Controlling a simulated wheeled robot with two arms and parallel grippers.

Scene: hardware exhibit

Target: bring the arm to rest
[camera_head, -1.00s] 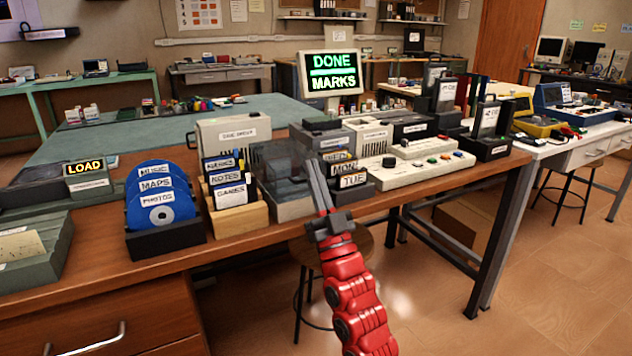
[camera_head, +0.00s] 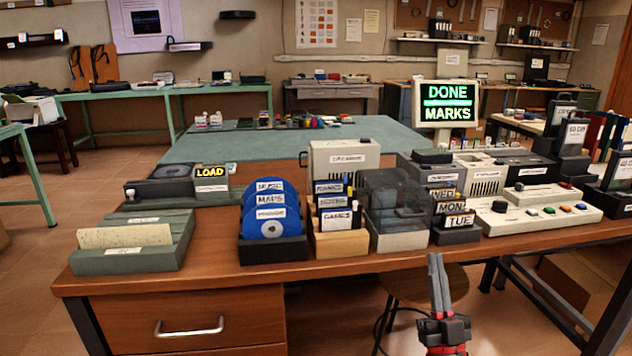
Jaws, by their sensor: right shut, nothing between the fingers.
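My right gripper (camera_head: 437,285) shows low in the head view, right of the middle. It points upward in the picture, its fingers are together, and nothing is held between them. It is in front of the wooden desk's front edge (camera_head: 350,268), apart from the things on the desk. Part of my red right arm shows below it at the bottom edge. My left gripper is not in view.
The desk holds a disc rack (camera_head: 273,250), a wooden card box (camera_head: 340,243), a clear-lidded case (camera_head: 396,242), a green tray (camera_head: 140,262) and a button panel (camera_head: 545,225). A screen (camera_head: 446,102) reads "DONE MARKS". A stool (camera_head: 425,290) stands behind my right gripper.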

